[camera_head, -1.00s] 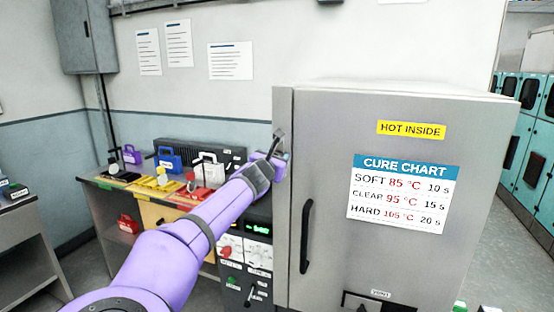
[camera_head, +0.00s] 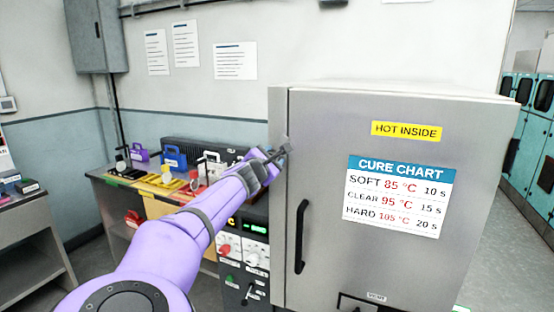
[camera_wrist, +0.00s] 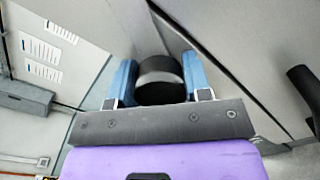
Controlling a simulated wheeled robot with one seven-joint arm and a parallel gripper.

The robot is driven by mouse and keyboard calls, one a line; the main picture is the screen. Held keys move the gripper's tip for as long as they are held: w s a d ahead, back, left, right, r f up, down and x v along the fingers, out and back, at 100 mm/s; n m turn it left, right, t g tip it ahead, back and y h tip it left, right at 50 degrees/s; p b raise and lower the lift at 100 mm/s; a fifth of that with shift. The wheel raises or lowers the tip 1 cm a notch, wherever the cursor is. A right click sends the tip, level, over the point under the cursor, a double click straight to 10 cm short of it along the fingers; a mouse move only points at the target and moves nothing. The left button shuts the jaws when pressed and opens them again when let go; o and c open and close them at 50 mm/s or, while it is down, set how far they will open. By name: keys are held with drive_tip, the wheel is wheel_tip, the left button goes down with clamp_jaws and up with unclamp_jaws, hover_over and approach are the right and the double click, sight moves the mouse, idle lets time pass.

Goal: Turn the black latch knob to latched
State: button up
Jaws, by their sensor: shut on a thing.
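The black latch knob (camera_wrist: 160,78) is a short dark cylinder in the middle of the wrist view, in front of the grey cabinet front. My gripper (camera_wrist: 159,84) has its two blue fingers on either side of the knob and is shut on it. In the head view my gripper (camera_head: 279,153) is at the upper left edge of the grey cabinet door (camera_head: 320,120). The knob is too small and covered there to make out which way it points, and no latched mark is readable.
A black vertical door handle (camera_head: 301,237) stands below and right of my gripper; it also shows at the right of the wrist view (camera_wrist: 303,88). A workbench (camera_head: 160,197) with coloured trays, padlock-like items and a control panel (camera_head: 256,248) lies to the left.

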drive_tip(key=m, duration=0.6)
drive_tip(key=shift+m, duration=0.3)
drive_tip(key=m, duration=0.5)
drive_tip(key=shift+f+m, duration=0.1)
drive_tip(key=shift+m, duration=0.3)
drive_tip(key=o, duration=1.3)
drive_tip(key=shift+c, duration=0.2)
drive_tip(key=v, duration=1)
drive_tip(key=shift+s, duration=0.4)
drive_tip(key=shift+a, duration=0.2)
